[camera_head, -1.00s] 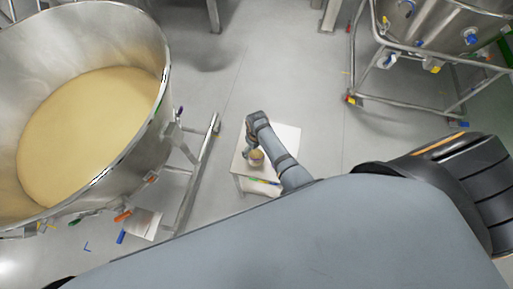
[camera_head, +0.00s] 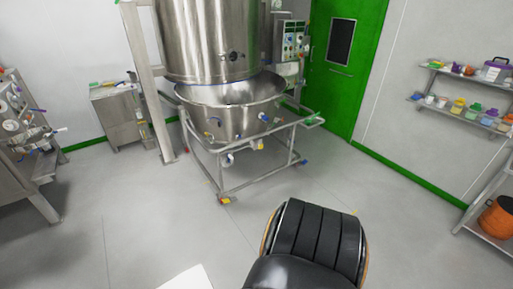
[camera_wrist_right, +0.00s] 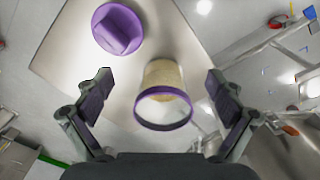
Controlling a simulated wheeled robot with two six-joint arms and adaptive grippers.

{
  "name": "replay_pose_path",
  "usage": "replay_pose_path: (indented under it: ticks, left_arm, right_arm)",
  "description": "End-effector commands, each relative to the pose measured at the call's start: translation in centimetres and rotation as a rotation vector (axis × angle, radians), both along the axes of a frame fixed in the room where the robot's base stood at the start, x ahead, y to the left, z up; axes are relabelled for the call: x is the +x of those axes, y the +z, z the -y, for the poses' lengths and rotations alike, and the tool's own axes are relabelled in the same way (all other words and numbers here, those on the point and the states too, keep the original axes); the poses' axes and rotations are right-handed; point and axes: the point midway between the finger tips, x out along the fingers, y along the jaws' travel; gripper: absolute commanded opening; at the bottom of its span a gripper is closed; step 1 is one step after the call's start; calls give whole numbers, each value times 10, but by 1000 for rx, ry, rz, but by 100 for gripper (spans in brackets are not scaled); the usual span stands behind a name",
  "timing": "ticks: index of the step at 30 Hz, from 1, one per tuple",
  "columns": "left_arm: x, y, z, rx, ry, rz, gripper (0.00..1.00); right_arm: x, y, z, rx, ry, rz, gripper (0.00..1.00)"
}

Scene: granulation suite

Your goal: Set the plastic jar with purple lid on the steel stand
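In the right wrist view, a round purple lid (camera_wrist_right: 118,28) with a raised block on top is at the upper left of a pale, light-coloured surface (camera_wrist_right: 60,55). Whether a jar is under it cannot be told. A container with a purple rim and beige sides (camera_wrist_right: 163,76) stands between the fingers of my right gripper (camera_wrist_right: 158,80). The fingers are open, with a gap on both sides of it. A white corner (camera_head: 188,279) shows at the bottom of the head view. I cannot make out which thing is the steel stand. My left gripper is not in view.
In the head view, a large steel vessel on a wheeled frame (camera_head: 235,118) stands ahead. A steel cabinet (camera_head: 122,115) is at left. Wall shelves with jars (camera_head: 465,92) and a rack with an orange drum (camera_head: 497,218) are at right. The grey floor between is open.

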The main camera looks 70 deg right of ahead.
Motion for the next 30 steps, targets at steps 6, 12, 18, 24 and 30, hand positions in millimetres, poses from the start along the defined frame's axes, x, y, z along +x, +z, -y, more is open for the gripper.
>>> replay_pose_path:
  ticks: [6,12,18,24,30]
  left_arm:
    - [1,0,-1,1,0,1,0]
    - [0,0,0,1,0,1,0]
    - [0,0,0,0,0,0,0]
    - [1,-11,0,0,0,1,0]
    - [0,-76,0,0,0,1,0]
  right_arm:
    - [-182,-107,66,-33,-163,25,94]
    - [-270,-126,102,-53,-244,66,94]
    - [-276,-126,105,-54,-253,77,94]
    - [-276,-138,105,-55,-252,76,94]
    - [-276,-202,105,-54,-252,75,94]
